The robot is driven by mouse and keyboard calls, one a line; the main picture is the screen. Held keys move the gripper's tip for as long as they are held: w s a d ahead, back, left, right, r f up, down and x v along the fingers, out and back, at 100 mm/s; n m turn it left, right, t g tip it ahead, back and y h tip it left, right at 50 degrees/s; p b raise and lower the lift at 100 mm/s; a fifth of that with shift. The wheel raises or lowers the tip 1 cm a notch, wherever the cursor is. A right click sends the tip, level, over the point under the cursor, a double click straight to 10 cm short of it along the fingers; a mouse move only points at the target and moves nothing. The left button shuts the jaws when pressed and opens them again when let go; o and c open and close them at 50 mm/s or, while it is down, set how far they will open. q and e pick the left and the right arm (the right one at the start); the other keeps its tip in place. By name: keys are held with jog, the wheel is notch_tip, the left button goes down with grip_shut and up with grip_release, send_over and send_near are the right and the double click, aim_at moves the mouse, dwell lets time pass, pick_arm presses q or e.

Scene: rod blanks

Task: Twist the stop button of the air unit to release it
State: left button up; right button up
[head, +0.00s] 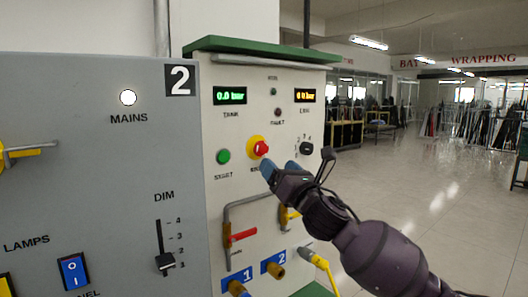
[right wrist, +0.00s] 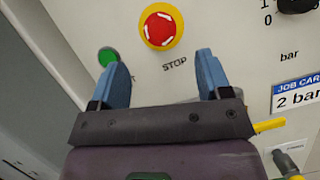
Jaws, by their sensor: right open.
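The red stop button (head: 261,148) sits on a yellow ring on the cream front panel of the air unit (head: 270,190). In the right wrist view the stop button (right wrist: 160,29) shows white marks on its face, with the word STOP below it. My right gripper (head: 280,167) is open and empty, with blue fingers. In the right wrist view the gripper (right wrist: 160,78) has its fingers apart, below the button and not around it. Whether the fingertips touch the panel cannot be told. My left gripper is not in view.
A green start button (head: 223,156) is left of the stop button. A black selector knob (head: 306,148) is to its right. A red-handled valve (head: 242,235) and a pipe are below. A grey cabinet (head: 100,180) stands at left. Open floor (head: 430,190) lies at right.

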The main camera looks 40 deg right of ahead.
aim_at(263, 151)
jog(key=x, duration=0.6)
jog(key=shift+w+r, duration=0.1)
jog(key=shift+w, duration=0.3)
jog(key=shift+w+d+r, duration=0.15)
jog(key=shift+w, duration=0.3)
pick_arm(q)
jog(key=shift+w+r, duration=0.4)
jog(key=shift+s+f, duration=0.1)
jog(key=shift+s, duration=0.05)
